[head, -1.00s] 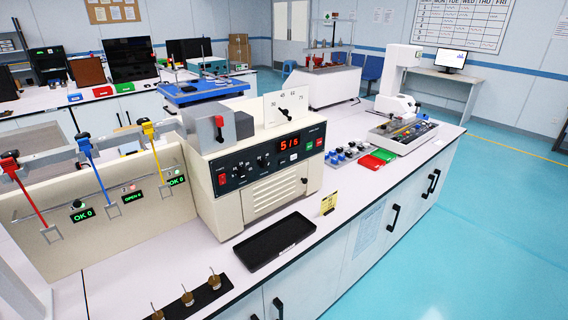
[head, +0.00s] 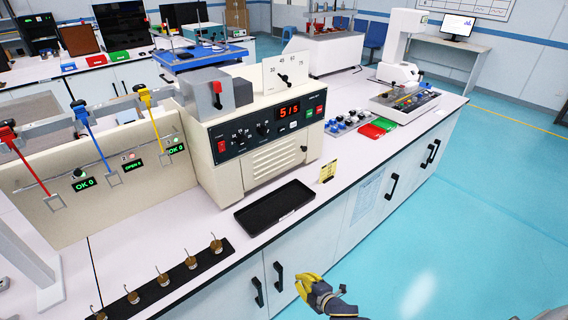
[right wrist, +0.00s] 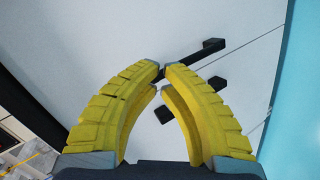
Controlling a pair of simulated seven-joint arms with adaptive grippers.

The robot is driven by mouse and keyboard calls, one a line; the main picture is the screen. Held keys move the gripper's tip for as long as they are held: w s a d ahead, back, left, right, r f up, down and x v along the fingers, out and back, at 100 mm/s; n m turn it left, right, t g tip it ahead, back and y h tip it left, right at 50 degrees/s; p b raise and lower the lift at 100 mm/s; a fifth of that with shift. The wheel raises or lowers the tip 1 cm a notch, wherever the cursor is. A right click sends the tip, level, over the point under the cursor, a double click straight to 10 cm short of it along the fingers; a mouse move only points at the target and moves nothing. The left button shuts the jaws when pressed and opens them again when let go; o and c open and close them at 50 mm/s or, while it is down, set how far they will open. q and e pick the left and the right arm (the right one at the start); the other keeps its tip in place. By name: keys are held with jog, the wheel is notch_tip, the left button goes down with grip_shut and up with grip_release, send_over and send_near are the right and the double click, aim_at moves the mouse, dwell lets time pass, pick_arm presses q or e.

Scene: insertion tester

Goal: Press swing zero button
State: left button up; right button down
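The tester (head: 255,165) is a cream box on the bench with a dark front panel. Its red display (head: 289,110) reads about 515. The panel carries a red switch (head: 221,147), knobs, a small white button (head: 293,124), a green button (head: 309,113) and a red button (head: 320,110). Labels are too small to read, so I cannot tell which is swing zero. My right gripper (head: 302,283) has yellow fingers and is low in front of the bench, apart from the tester. In the right wrist view its fingertips (right wrist: 162,72) nearly meet, with nothing between them. My left gripper is out of view.
A black tray (head: 275,208) and a yellow card (head: 328,171) stand before the tester. A strip with several brass weights (head: 190,262) lies at front left. Red, blue and yellow swing arms (head: 95,142) stand left. Black cabinet handles (head: 278,277) jut near my right gripper.

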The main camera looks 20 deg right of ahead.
aim_at(282, 129)
jog(key=w+a+r+n+t+y, duration=0.1)
jog(key=w+a+r+n, duration=0.1)
jog(key=r, duration=0.6)
jog(key=w+a+r+n+t+y, duration=0.1)
jog(key=a+r+n+y, duration=0.1)
jog(key=r, duration=0.6)
jog(key=w+a+r+n+y, duration=0.1)
jog(key=w+a+r+n, duration=0.1)
jog(key=r, duration=0.6)
jog(key=shift+w+a+n+t+y, duration=0.4)
jog(key=shift+a+n, duration=0.15)
jog(key=shift+n, duration=0.45)
jog(key=w+d+r+m+t+h, duration=0.1)
jog(key=w+d+r+m+h, duration=0.5)
jog(key=r, duration=0.5)
jog(key=w+d+r+m+t+h, duration=0.2)
jog(key=w+d+r+m+h, duration=0.5)
jog(key=w+d+r+m, duration=0.2)
notch_tip(282, 129, up, 2)
jog(key=d+m, duration=0.1)
jog(key=m, duration=0.2)
jog(key=shift+w, duration=0.15)
jog(key=shift+d, duration=0.1)
jog(key=shift+w, duration=0.1)
jog(key=shift+w+a, duration=0.55)
jog(key=shift+w, duration=0.8)
jog(key=shift+w+a, duration=0.55)
jog(key=shift+w, duration=0.75)
jog(key=shift+w+a, duration=0.55)
jog(key=shift+w, duration=0.8)
